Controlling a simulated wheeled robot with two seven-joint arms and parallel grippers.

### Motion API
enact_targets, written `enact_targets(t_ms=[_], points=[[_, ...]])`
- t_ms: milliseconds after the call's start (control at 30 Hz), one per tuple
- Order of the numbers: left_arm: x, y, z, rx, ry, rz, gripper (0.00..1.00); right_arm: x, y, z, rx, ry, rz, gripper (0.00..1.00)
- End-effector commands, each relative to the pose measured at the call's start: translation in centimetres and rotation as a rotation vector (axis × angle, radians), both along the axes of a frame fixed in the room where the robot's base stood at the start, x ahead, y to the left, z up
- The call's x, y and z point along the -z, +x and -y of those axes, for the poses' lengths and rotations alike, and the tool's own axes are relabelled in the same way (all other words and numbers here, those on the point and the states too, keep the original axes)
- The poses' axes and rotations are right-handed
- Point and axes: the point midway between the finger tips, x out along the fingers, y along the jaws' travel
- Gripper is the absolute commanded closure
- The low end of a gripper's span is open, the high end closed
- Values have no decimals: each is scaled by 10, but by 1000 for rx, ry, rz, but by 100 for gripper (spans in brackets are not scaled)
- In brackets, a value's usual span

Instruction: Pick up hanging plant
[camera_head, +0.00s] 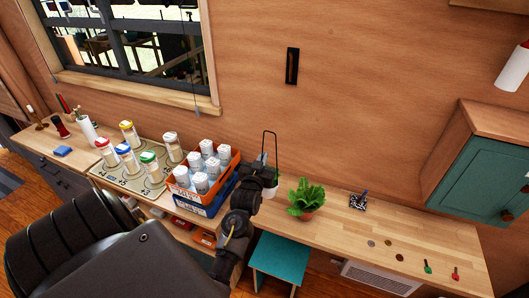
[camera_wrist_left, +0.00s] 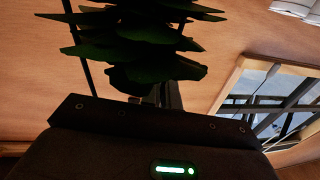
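The hanging plant stands on the wooden counter in the head view, with a thin black wire hanger (camera_head: 270,136) rising in a loop above a pale pot (camera_head: 270,191). My left gripper (camera_head: 260,168) is at the pot's left side and covers part of it. In the left wrist view, dark green leaves (camera_wrist_left: 140,40) fill the top middle, just beyond the gripper. A thin black rod (camera_wrist_left: 80,50) passes left of them. The gripper's fingers (camera_wrist_left: 168,95) are dark and partly hidden by the leaves; their opening and any contact are unclear. My right gripper is not in view.
A leafy plant in a terracotta pot (camera_head: 306,213) stands just right. An orange crate of jars (camera_head: 192,198) is left, beside a mat with several jars (camera_head: 105,172). A teal stool (camera_head: 281,258) is below the counter.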

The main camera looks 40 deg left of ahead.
Motion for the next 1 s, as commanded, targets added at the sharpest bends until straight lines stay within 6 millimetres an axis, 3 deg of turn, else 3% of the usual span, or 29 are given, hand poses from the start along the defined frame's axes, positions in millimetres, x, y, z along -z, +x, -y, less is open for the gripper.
enact_targets(t_ms=[33,200,600,1000], points=[[-13,-4,2,0,1,3,100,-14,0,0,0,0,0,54],[-23,-26,15,0,0,2,100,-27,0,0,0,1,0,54],[-44,-76,42,0,0,3,100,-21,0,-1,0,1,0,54],[-49,-84,46,0,0,3,100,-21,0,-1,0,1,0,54]])
